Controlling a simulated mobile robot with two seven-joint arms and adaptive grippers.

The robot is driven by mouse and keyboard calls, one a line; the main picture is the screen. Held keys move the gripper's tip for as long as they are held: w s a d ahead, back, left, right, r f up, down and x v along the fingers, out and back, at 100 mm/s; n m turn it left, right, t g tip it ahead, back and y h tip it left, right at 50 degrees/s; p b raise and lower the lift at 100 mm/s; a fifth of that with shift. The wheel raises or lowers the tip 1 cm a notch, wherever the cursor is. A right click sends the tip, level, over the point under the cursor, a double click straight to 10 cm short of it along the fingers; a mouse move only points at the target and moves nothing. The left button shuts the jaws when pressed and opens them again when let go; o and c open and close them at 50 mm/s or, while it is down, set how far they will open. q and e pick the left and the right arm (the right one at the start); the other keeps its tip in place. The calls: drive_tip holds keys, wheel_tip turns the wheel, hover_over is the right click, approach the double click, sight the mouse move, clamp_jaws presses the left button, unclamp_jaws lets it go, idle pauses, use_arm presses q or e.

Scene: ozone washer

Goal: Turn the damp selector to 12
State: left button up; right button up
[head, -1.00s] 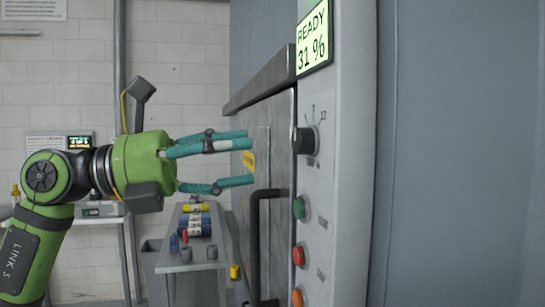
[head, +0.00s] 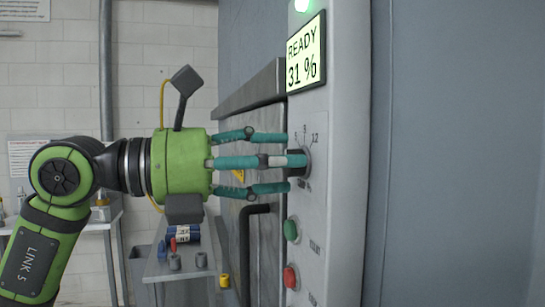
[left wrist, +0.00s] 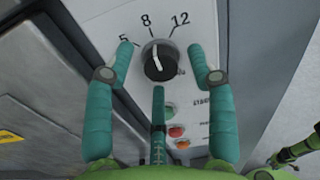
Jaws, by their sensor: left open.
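The damp selector (left wrist: 162,64) is a round black knob with a white pointer line on the light machine panel. The marks 5, 8 and 12 are printed around it in the left wrist view, and the pointer is turned toward 8. In the head view the selector (head: 298,169) is partly hidden by a finger. My left gripper (head: 293,162) has teal fingers, open and spread around the knob. In the left wrist view one finger is on each side and a third is below. I cannot tell whether any finger touches it.
A lit display (head: 306,55) above the knob reads READY 31 %. A green button (head: 292,230) and a red button (head: 291,277) sit below. A dark door handle (head: 247,255) stands left of the panel. A bench (head: 180,268) with small items is behind.

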use_arm(q)
clamp_jaws()
drive_tip(key=shift+a+r, duration=0.1)
drive_tip(key=shift+r, duration=0.05)
idle(0.4)
drive_tip(key=shift+m, duration=0.3)
drive_tip(key=shift+r+m+b, duration=0.1)
drive_tip(key=shift+m+b, duration=1.25)
drive_tip(key=shift+m, duration=2.25)
